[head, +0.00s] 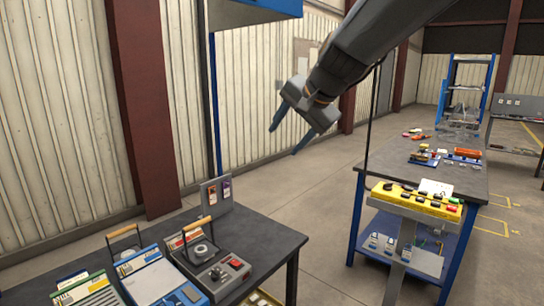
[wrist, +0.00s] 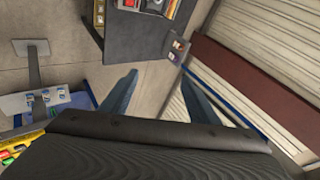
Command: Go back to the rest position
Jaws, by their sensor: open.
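My gripper (head: 290,130) hangs from my dark arm in the upper middle of the head view, pointing down and to the left. Its two blue-grey fingers are spread apart with nothing between them. In the wrist view the open fingers (wrist: 158,95) show above the dark gripper body, with bare floor between and beyond them. The gripper is in mid-air, above and beyond the dark near table (head: 262,240), and touches nothing that I can see.
The near table holds a grey device (head: 212,270) with red buttons, a blue case (head: 160,282) and a small upright panel (head: 216,194). A brown column (head: 146,110) stands left. Floor between the tables is clear.

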